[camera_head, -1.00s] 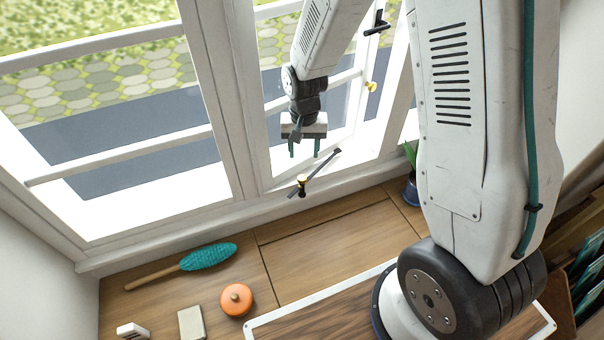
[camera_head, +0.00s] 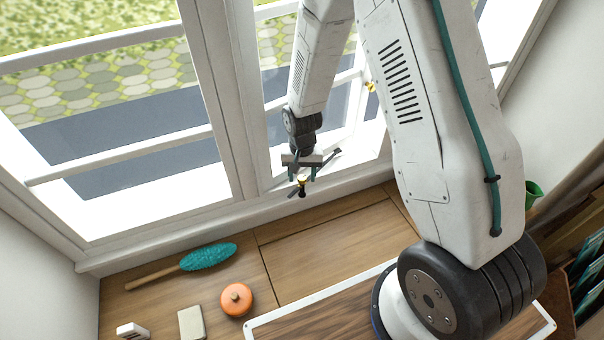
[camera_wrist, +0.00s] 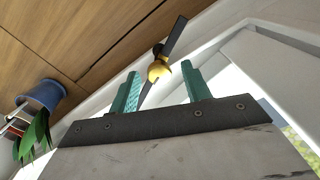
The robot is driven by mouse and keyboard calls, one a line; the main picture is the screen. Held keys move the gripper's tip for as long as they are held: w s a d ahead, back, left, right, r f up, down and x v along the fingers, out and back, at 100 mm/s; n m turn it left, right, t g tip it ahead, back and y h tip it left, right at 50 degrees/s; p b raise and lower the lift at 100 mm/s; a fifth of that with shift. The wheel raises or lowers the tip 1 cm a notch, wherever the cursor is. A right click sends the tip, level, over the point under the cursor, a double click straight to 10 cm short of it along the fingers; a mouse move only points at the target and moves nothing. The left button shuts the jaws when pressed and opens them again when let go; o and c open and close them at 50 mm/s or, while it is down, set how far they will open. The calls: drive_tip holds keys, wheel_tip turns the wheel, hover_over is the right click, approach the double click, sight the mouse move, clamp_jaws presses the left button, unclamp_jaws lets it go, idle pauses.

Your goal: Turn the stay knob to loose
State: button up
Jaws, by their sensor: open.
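The stay knob (camera_head: 302,179) is a small brass-yellow knob on a dark stay bar (camera_head: 335,153) at the window sill. My gripper (camera_head: 302,174) is open and points down at the knob, one green finger on each side in the picture. In the wrist view the knob (camera_wrist: 158,69) shows between the two fingertips (camera_wrist: 161,72), with the stay bar (camera_wrist: 174,36) running slantwise behind it. No finger visibly touches the knob. I cannot tell whether the tips reach down around it or stop just short.
Another brass piece (camera_head: 370,86) sits on the window frame beside my arm. A teal duster (camera_head: 208,257), an orange lidded pot (camera_head: 236,299) and a pale block (camera_head: 191,323) lie on the wooden surface. A blue plant pot (camera_wrist: 47,94) shows in the wrist view.

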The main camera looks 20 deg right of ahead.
drive_tip(key=c, duration=1)
drive_tip(key=shift+n, duration=0.3)
drive_tip(key=n, duration=0.3)
drive_tip(key=shift+n, duration=1.9)
drive_tip(key=o, duration=1)
